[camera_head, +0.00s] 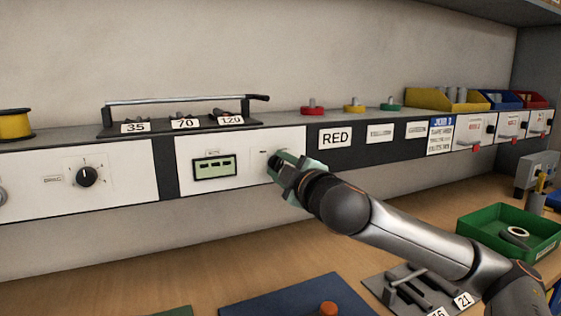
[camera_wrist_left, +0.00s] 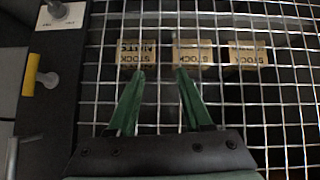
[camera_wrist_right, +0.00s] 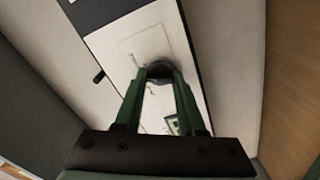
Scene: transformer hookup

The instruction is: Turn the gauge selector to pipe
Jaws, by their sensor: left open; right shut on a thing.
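The gauge panel (camera_head: 245,147) is a white plate on the wall rail, with a small greenish display (camera_head: 215,167) whose reading is too small to make out. My right gripper (camera_head: 277,165) is at the panel's right end, its fingers covering most of the selector there. In the right wrist view, my right gripper (camera_wrist_right: 158,75) is shut on the dark round selector knob (camera_wrist_right: 159,68). The knob's pointer and its labels are hidden or blurred, so its setting cannot be told. My left gripper (camera_wrist_left: 161,75) is open and empty before a wire mesh, and out of the head view.
A second dial (camera_head: 87,176) is on the panel at left. A rack (camera_head: 180,124) labelled 35, 70 and 120 stands on the ledge above. A RED label (camera_head: 335,138) is right of the gauge. A green tray (camera_head: 510,232) stands on the bench. STOCK boxes (camera_wrist_left: 192,52) show behind the mesh.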

